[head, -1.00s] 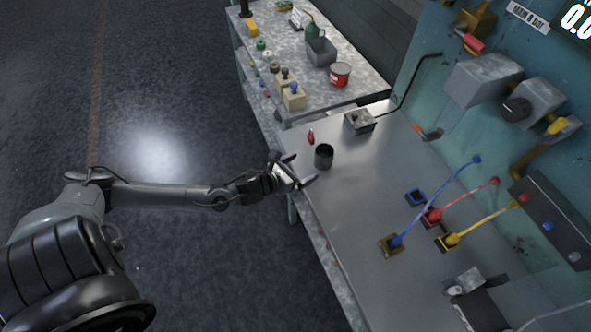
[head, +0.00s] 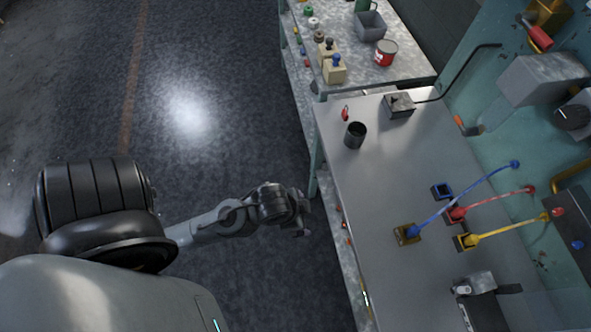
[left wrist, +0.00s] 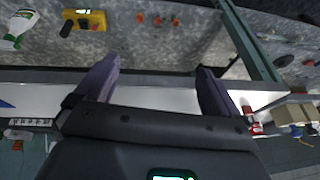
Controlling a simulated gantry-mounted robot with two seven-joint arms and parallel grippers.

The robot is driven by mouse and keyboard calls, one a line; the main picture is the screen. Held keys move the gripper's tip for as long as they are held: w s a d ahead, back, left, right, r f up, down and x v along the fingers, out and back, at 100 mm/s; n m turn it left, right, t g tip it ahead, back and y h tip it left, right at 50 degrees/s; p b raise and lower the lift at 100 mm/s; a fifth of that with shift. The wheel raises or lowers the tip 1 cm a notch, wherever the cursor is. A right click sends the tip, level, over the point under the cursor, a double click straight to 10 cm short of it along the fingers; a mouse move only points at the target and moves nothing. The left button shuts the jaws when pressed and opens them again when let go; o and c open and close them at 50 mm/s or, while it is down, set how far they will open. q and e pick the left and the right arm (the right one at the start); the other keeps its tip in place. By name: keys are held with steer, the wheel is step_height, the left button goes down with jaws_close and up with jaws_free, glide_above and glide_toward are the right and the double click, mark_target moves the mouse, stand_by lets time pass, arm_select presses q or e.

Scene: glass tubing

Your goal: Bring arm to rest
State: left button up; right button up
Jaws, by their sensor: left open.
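My left arm comes in from the left in the head view. Its gripper (head: 301,212) is over the dark floor, just left of the table's near edge, apart from the table. In the left wrist view the two purple-grey fingers of this gripper (left wrist: 158,88) stand wide apart with nothing between them. My right gripper is in neither view.
The grey worktable (head: 390,175) holds a black cup (head: 355,135), a small box (head: 398,106) and blue, red and yellow tubes (head: 495,229) in sockets. A second table (head: 408,67) with a red can (head: 386,53) stands behind. The floor (head: 225,130) is clear.

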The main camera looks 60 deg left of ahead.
arm_select(q)
steer(key=shift+s+d+r+n+g, duration=0.1)
steer(key=shift+s+r+n+g, duration=0.05)
steer(key=shift+s+n, duration=0.35)
steer(key=shift+s+r+n+g, duration=0.15)
steer(key=shift+s+n, duration=0.2)
steer(key=shift+n, duration=0.25)
steer(key=shift+r, duration=0.1)
step_height(320, 180, up, 26)
steer(key=p, duration=2.5)
steer(key=shift+p, duration=0.4)
